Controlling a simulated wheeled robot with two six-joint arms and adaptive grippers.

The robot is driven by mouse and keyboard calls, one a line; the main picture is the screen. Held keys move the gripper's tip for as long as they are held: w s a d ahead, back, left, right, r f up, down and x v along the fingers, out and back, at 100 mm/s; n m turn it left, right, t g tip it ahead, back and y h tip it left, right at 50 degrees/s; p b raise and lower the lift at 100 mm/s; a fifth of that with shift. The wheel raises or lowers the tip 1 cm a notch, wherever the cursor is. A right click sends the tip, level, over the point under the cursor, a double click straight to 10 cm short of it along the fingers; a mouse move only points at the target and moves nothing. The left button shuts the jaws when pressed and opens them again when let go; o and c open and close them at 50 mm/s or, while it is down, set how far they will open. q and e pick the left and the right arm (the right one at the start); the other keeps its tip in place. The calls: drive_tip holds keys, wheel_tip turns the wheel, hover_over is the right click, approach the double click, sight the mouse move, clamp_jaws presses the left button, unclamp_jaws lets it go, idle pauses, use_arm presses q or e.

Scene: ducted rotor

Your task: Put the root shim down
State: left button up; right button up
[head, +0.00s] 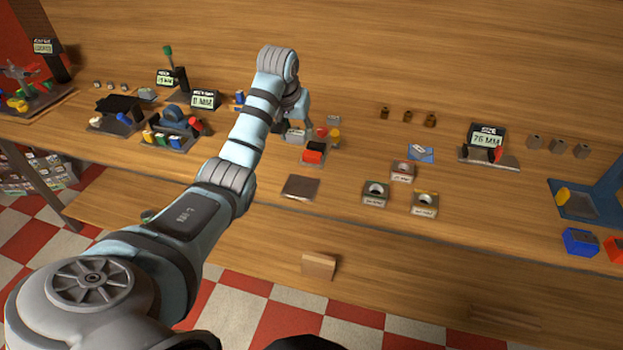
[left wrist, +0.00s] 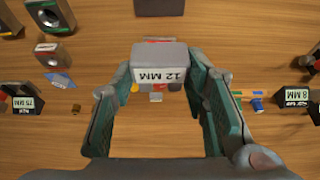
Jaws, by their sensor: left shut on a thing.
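The root shim, a grey block with a white label reading 12 MM (left wrist: 160,65), sits between the fingertips of my left gripper (left wrist: 160,76) in the left wrist view. The gripper is shut on it. In the head view my left gripper (head: 297,122) is over the middle of the bench, partly hidden by its own arm, with the grey shim (head: 294,135) at its tips. I cannot tell whether the shim touches the bench. My right gripper is not in view.
Near the shim are a red and black block (head: 314,152) and a dark square plate (head: 300,187). To the right stand several ring blocks (head: 376,193) and a 75 MM display (head: 487,138). Fixtures with displays (head: 203,101) stand left.

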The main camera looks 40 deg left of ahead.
sight(301, 187)
use_arm(q)
wheel_tip(301, 187, down, 18)
drive_tip(key=shift+w+f+b, duration=0.1)
drive_tip(key=shift+b, duration=0.75)
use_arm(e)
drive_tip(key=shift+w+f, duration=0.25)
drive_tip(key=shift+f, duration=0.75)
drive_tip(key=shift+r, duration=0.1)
use_arm(q)
drive_tip(key=o, duration=0.7)
drive_tip(key=shift+f, duration=0.15)
drive_tip(key=o, duration=0.4)
drive_tip(key=shift+o, duration=0.2)
